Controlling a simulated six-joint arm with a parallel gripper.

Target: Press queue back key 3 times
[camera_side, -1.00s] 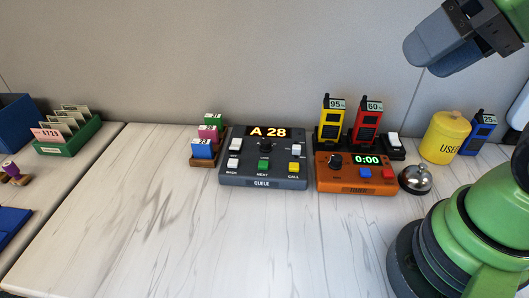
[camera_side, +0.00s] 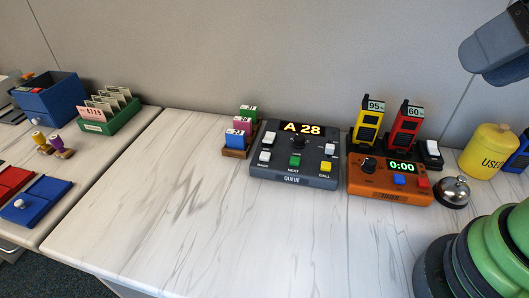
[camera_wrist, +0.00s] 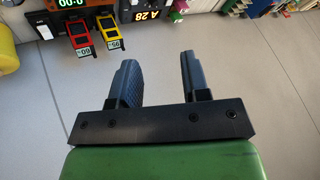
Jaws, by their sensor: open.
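The queue console (camera_side: 294,173) is a dark grey box on the white table, its display reading "A 28". Its back key (camera_side: 264,157) is the white key at the front left, above the BACK label. A green NEXT key (camera_side: 295,160) and a yellow CALL key (camera_side: 325,167) sit to its right. My gripper (camera_wrist: 158,60) is open and empty in the wrist view, high above the table and well away from the console. In the side view only part of it (camera_side: 497,45) shows at the upper right. The console's display end (camera_wrist: 150,12) shows at the wrist view's top edge.
An orange timer (camera_side: 390,184) reading 0:00 stands right of the console. Yellow (camera_side: 368,124) and red (camera_side: 405,127) pagers stand behind it. The table in front is clear.

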